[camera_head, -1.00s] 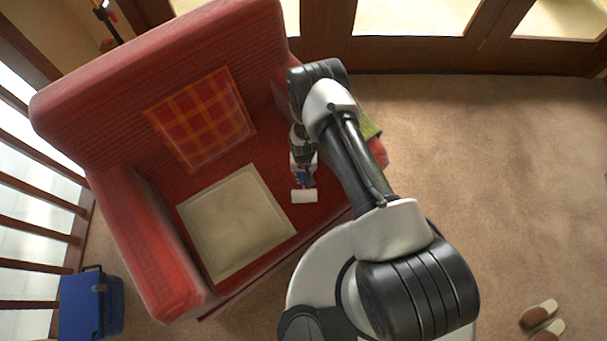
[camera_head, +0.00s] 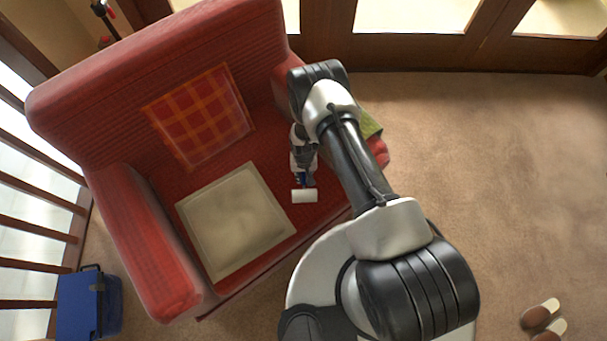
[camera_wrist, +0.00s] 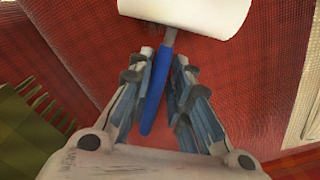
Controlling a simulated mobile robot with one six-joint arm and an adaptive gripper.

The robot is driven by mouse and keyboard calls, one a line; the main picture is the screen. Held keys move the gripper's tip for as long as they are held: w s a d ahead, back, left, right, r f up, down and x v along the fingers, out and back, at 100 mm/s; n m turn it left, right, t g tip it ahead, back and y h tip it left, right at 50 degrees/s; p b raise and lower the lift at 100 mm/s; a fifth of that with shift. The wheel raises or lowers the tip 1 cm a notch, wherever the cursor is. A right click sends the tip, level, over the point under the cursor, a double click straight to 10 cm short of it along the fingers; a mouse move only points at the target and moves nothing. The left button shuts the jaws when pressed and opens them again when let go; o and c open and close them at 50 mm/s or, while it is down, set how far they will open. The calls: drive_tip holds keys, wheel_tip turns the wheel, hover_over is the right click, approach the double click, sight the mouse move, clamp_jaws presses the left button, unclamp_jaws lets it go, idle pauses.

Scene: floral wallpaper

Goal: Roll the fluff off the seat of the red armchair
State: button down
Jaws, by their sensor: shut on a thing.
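The red armchair (camera_head: 160,60) fills the left half of the head view. My gripper (camera_head: 305,176) is over the right part of its seat, and in the wrist view my gripper (camera_wrist: 160,85) is shut on the blue handle of a lint roller (camera_wrist: 153,95). The roller's white cylinder (camera_head: 304,196) lies crosswise beyond the fingertips, at or close above the red seat (camera_wrist: 90,40). I cannot tell whether it touches. I make out no fluff on the visible part of the seat. My arm hides part of the chair's right side.
A beige square cushion or mat (camera_head: 235,220) covers the seat's middle left. A plaid cushion (camera_head: 200,118) leans on the backrest. Green cloth (camera_wrist: 25,125) lies by the right armrest. A blue cooler (camera_head: 90,305) and slippers (camera_head: 541,316) stand on the floor.

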drive_tip(key=shift+w+d, duration=0.55)
drive_tip(key=shift+d, duration=0.3)
drive_tip(key=shift+w+d, duration=0.55)
drive_tip(key=shift+d, duration=0.3)
drive_tip(key=shift+s+a, duration=0.1)
drive_tip(key=shift+s+a+f, duration=0.15)
drive_tip(key=shift+s+a, duration=0.5)
drive_tip(key=shift+a, duration=0.15)
drive_tip(key=shift+s+a+f, duration=0.1)
drive_tip(key=shift+s+a, duration=0.5)
drive_tip(key=shift+a, duration=0.15)
drive_tip(key=shift+w+r+p, duration=0.2)
drive_tip(key=shift+r+p, duration=1.85)
drive_tip(key=shift+r, duration=1.05)
